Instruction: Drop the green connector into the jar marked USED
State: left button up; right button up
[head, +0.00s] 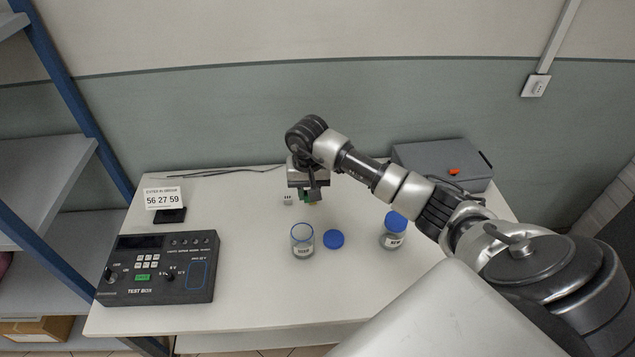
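My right gripper (308,190) is over the back middle of the table, pointing down. A small green piece, apparently the green connector (306,196), shows right at its fingertips, partly hidden by a dark finger. I cannot tell whether the fingers are shut on it. An open glass jar (302,240) stands in front of the gripper, and its label is too small to read. A second jar (393,232) with a blue lid stands to the right, its label also unreadable. My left gripper is not in view.
A loose blue lid (333,239) lies between the jars. A small pale block (288,199) sits left of the gripper. A dark test box (160,268) and number sign (164,198) are at left. A grey case (440,160) is at back right. The front middle is clear.

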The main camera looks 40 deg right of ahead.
jog(key=shift+a, duration=0.2)
jog(key=shift+w+f, duration=0.1)
jog(key=shift+f, duration=0.3)
notch_tip(320, 180, down, 6)
jog(key=b, duration=0.3)
jog(key=shift+w+r, duration=0.15)
jog(key=shift+r, duration=0.1)
jog(key=o, duration=1)
jog(key=shift+r, duration=0.1)
